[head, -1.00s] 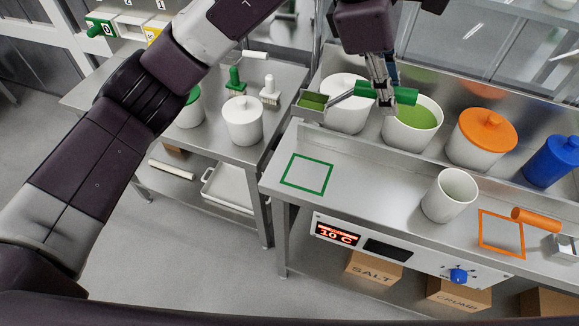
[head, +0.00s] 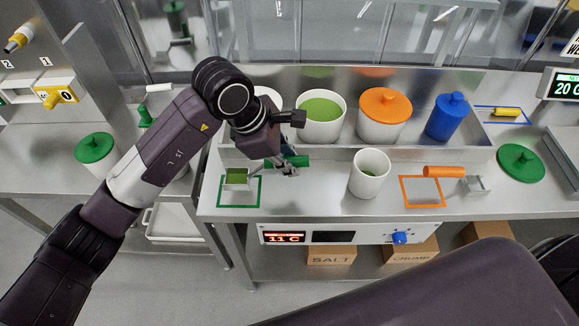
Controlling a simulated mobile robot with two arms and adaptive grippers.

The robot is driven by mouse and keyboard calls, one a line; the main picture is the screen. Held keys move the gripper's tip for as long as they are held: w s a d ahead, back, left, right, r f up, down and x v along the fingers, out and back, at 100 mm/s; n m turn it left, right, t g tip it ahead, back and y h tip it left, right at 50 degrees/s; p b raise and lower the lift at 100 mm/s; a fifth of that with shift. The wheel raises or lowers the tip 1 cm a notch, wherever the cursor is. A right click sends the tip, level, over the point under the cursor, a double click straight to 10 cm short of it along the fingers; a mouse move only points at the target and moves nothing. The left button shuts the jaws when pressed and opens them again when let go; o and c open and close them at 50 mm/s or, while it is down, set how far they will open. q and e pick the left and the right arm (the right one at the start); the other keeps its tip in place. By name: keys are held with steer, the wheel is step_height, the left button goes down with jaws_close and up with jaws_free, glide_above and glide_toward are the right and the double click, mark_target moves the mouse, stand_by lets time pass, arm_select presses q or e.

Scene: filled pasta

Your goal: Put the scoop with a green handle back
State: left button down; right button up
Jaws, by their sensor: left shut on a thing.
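The scoop's green handle (head: 293,162) is held in my left gripper (head: 288,166), which is shut on it. Its metal cup (head: 237,179) is at the left end, with green inside. The cup is over or on the green square outline (head: 258,192) on the steel counter; I cannot tell whether it touches. The open white jar (head: 338,131) of green filling stands behind. A white cup (head: 360,185) to the right shows green inside. My gripper and wrist partly hide the scoop's middle. My right gripper is not in view.
An orange-lidded jar (head: 384,103) and a blue jar (head: 446,117) stand in the rear trough. A scoop with an orange handle (head: 445,171) lies by an orange outline (head: 404,192). A green lid (head: 521,163) lies at the right. Counter between green outline and white cup is clear.

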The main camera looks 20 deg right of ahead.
arm_select(q)
step_height(320, 180, down, 3)
steer(key=shift+a+f+p, duration=0.1)
steer(key=shift+f+p, duration=0.05)
steer(key=shift+p, duration=0.35)
steer(key=shift+f, duration=0.3)
steer(key=c, duration=2.2)
jaws_free()
steer(key=shift+b, duration=0.3)
steer(key=shift+c, duration=0.2)
steer(key=o, duration=0.5)
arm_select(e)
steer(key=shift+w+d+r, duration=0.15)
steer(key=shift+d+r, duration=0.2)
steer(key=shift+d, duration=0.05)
